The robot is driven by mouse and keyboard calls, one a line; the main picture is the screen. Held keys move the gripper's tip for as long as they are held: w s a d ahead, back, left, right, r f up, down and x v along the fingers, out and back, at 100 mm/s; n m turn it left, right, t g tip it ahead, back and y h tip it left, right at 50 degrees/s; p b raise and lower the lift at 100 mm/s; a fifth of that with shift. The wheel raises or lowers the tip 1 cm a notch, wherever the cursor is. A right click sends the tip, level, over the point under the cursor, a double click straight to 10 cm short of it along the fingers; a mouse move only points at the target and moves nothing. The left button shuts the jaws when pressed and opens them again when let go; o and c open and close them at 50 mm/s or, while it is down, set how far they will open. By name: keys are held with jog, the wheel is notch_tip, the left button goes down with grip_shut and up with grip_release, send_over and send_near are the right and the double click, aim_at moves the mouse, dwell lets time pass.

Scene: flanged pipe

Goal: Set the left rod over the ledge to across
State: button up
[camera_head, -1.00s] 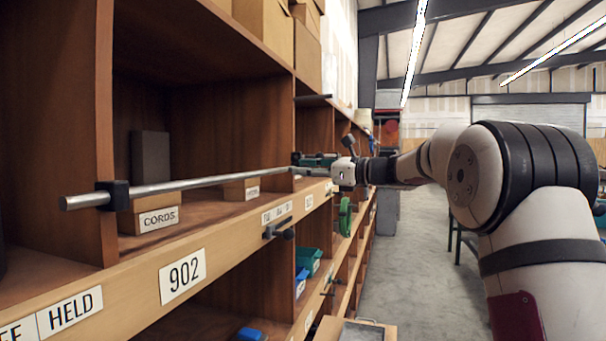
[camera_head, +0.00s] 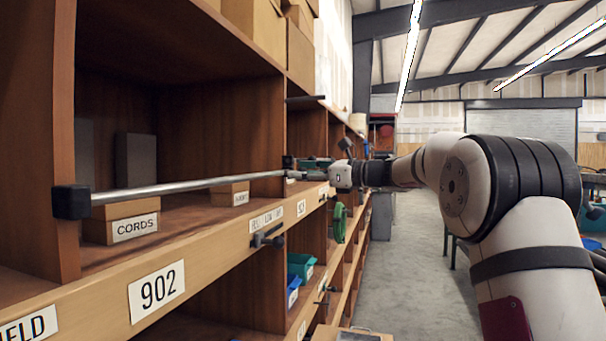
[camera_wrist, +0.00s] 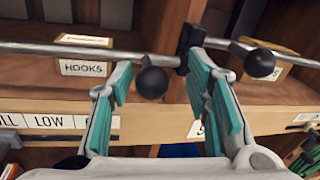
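A long grey rod (camera_head: 190,186) runs level along the front of the shelf compartment, above the ledge (camera_head: 215,225). A black block (camera_head: 72,201) sits at its left end. In the wrist view, the rod (camera_wrist: 50,48) runs to a black clamp (camera_wrist: 190,45) at the divider. A black ball knob (camera_wrist: 152,82) sits just below the rod, between my fingers in the picture; contact is not clear. A second black ball knob (camera_wrist: 259,62) is right of the clamp. My gripper (camera_wrist: 158,72) is open with teal pads; it is small in the head view (camera_head: 312,175).
Cardboard boxes marked CORDS (camera_head: 130,222) and HOOKS (camera_wrist: 85,60) stand behind the rod. A dark handle (camera_head: 266,237) sticks out from the ledge front. Blue and teal bins (camera_head: 300,268) lie below. The aisle floor (camera_head: 410,270) is clear.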

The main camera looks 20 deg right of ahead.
jog(key=v, duration=1.2)
dwell(0.3)
jog(key=s+a+f+n+g+h, duration=0.25)
jog(key=s+a+f+n, duration=0.25)
jog(key=s+a, duration=0.3)
jog(key=s+a+f+n+g+h, duration=0.2)
jog(key=s+a+f+n+g, duration=0.25)
jog(key=s+a, duration=0.4)
jog(key=s+f+n+h, duration=0.3)
jog(key=s+f+n, duration=0.4)
jog(key=s, duration=0.3)
jog(key=s+f+n+h, duration=0.4)
jog(key=s+f+n, duration=0.4)
jog(key=s, duration=0.3)
jog(key=shift+d+n+g, duration=0.35)
jog(key=shift+d+g, duration=0.05)
jog(key=shift+d, duration=0.1)
